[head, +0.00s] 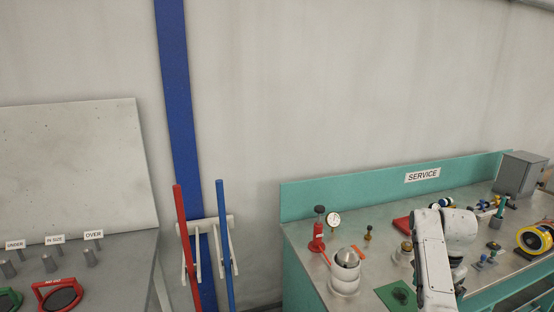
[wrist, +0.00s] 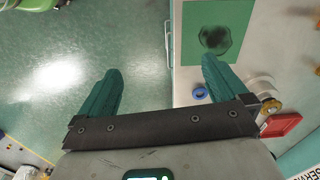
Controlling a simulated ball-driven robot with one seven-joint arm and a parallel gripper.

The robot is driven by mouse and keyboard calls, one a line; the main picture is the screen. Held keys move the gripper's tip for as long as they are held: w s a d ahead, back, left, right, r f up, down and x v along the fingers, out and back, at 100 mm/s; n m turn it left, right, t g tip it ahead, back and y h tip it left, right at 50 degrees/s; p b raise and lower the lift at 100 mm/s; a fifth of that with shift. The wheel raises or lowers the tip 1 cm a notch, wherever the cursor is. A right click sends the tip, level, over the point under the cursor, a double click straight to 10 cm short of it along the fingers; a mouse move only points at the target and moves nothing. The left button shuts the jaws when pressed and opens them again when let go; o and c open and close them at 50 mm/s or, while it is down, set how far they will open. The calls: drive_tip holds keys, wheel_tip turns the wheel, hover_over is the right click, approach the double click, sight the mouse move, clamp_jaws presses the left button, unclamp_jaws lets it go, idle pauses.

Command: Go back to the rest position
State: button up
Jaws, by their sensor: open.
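My gripper (wrist: 160,82) shows in the wrist view with its two green fingers spread wide apart and nothing between them. It hangs over the edge of the service bench, with the left finger over the floor and the right finger over the bench top. My white arm (head: 434,262) shows at the lower right of the head view, in front of the service bench (head: 300,238). The gripper's fingers cannot be made out in the head view.
A green mat (wrist: 190,38) with a dark round patch lies near the right finger, beside a blue ring (wrist: 199,93). A white pot (head: 344,280), a red bottle (head: 317,240) and a gauge (head: 333,219) stand on the bench. Red and blue bars (head: 225,250) lean at the wall.

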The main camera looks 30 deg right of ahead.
drive_tip(key=s+a+f+n, duration=0.2)
drive_tip(key=a+f+n, duration=0.35)
drive_tip(key=a, duration=0.45)
drive_tip(key=s+a+f+n, duration=0.35)
drive_tip(key=a+f, duration=0.25)
drive_tip(key=a, duration=0.5)
drive_tip(key=s+a+n+t, duration=0.1)
drive_tip(key=s+a+n, duration=0.8)
drive_tip(key=s+a, duration=0.4)
drive_tip(key=shift+s+a+r, duration=0.15)
drive_tip(key=shift+a, duration=1)
